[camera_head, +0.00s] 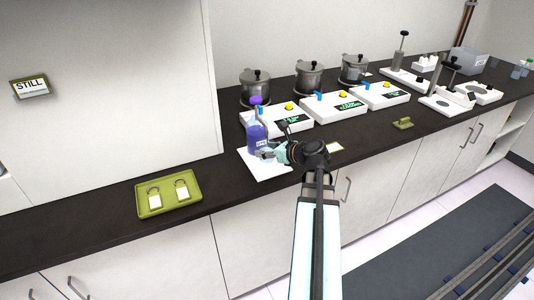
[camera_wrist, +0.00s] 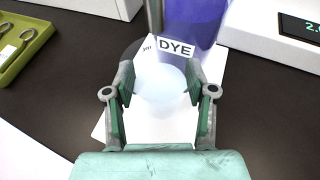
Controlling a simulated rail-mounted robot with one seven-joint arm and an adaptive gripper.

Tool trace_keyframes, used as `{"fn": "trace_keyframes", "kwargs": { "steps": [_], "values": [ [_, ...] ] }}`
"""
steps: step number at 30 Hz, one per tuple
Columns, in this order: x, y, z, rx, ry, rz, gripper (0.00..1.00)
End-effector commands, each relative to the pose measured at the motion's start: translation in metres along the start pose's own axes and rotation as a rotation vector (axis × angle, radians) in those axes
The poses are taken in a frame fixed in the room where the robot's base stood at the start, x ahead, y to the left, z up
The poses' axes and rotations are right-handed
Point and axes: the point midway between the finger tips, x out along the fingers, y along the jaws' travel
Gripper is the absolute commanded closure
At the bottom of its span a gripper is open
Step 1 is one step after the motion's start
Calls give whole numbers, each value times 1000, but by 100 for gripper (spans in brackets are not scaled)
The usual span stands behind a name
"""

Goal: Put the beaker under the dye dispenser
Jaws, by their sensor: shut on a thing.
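The dye dispenser (camera_head: 257,135) is a purple-filled vessel with a purple cap and a label, standing on a white sheet (camera_head: 265,172) on the dark counter. In the wrist view its DYE label (camera_wrist: 176,49) is just beyond my fingers. My gripper (camera_head: 267,153) is at the front of the dispenser, its fingers (camera_wrist: 161,88) closed on the sides of a clear, round beaker (camera_wrist: 160,84). The beaker is in front of the dispenser's lower part and over the white sheet. I cannot tell whether it touches the sheet. In the head view the beaker is hard to make out.
A green tray (camera_head: 143,207) with two tagged items lies to the left. White devices (camera_head: 334,109) with displays and metal pots (camera_head: 309,78) stand behind and to the right. A wall panel (camera_head: 120,95) rises at the left. The front counter strip between tray and sheet is clear.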

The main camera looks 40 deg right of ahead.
Motion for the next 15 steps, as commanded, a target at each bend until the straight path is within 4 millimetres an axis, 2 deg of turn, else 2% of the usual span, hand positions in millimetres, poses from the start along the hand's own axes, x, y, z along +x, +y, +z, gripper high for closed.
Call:
{"fn": "trace_keyframes", "kwargs": {
  "steps": [5, 15],
  "values": [
    [5, 0, -14, 0, 0, -1, 100],
    [6, 0, -16, 0, 0, -1, 100]
  ]
}}
